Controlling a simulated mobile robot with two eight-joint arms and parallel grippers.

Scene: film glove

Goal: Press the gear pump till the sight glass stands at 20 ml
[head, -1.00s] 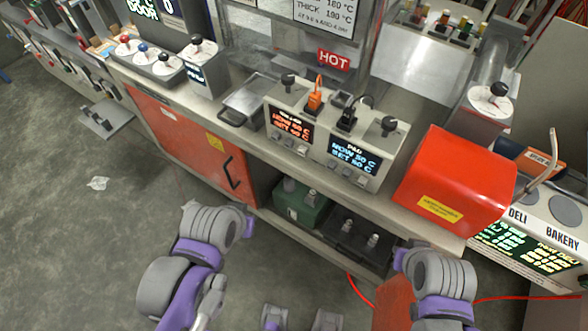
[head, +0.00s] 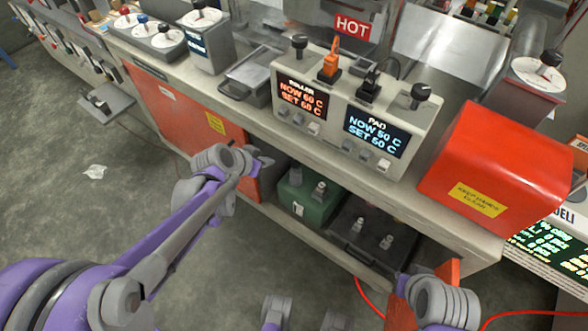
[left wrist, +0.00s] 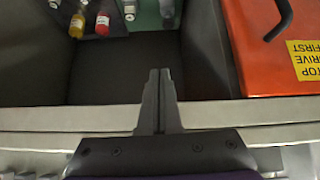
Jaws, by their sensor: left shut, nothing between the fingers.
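I cannot pick out the gear pump or its sight glass for certain in either view. My left gripper (head: 264,161) is at the front of the bench, beside the open lower shelf and the orange door. In the left wrist view its two fingers (left wrist: 160,74) are shut together with nothing between them, over the shelf's front edge. A green box (head: 308,196) with grey knobs stands on that shelf. It shows in part at the top of the left wrist view (left wrist: 150,14). My right wrist is at the lower right of the head view; its fingers do not show.
A dark tray (head: 352,240) with small bottles is right of the green box. The orange door (head: 172,108) has a black handle in the left wrist view (left wrist: 281,20). A heater unit (head: 340,140) and red box (head: 498,165) stand above. Floor at left is mostly clear.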

